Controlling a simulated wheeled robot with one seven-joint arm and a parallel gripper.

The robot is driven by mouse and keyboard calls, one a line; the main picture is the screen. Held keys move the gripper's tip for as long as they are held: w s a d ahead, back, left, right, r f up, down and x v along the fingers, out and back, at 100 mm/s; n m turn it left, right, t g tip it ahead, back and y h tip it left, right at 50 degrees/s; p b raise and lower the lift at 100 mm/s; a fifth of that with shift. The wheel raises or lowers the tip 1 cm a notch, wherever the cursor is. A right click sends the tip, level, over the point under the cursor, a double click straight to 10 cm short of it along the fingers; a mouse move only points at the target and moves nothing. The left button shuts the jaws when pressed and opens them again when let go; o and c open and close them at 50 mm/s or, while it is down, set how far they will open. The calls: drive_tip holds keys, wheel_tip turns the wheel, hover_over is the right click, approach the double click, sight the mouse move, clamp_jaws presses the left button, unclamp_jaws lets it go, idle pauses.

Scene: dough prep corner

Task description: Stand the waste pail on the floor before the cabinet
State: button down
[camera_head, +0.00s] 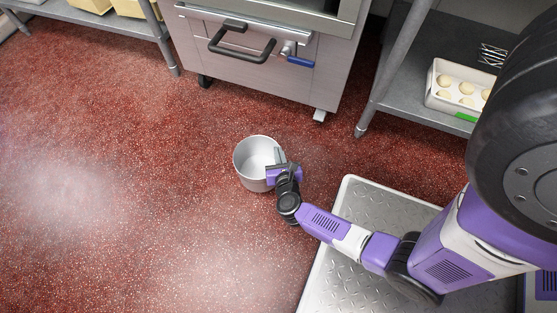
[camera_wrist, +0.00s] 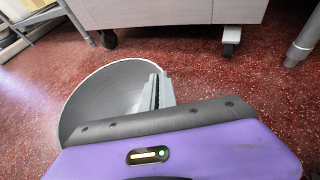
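The waste pail (camera_head: 243,163) is a round, open grey metal pail, upright on or just above the red floor; I cannot tell whether its base touches. In the wrist view the pail (camera_wrist: 100,95) shows its inside, which looks empty. My gripper (camera_head: 279,160) is at the pail's right rim. In the wrist view my gripper's fingers (camera_wrist: 157,92) are close together over the rim wall and appear shut on it. The cabinet (camera_head: 260,62) is a steel unit on casters with a dark handle, beyond the pail. Its lower edge (camera_wrist: 170,12) tops the wrist view.
A steel shelf (camera_head: 412,85) at the right holds a white tray (camera_head: 440,102) of dough balls. Another shelf (camera_head: 120,22) with yellowish boxes stands at the upper left. The red speckled floor (camera_head: 110,190) is clear at the left and between pail and cabinet.

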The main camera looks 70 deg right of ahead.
drive_tip(key=shift+w+f+b, duration=0.1)
drive_tip(key=shift+f+b, duration=1.4)
drive_tip(key=shift+f, duration=0.75)
drive_tip(key=shift+r, duration=0.1)
drive_tip(key=c, duration=1.7)
unclamp_jaws()
drive_tip(key=shift+f, duration=0.2)
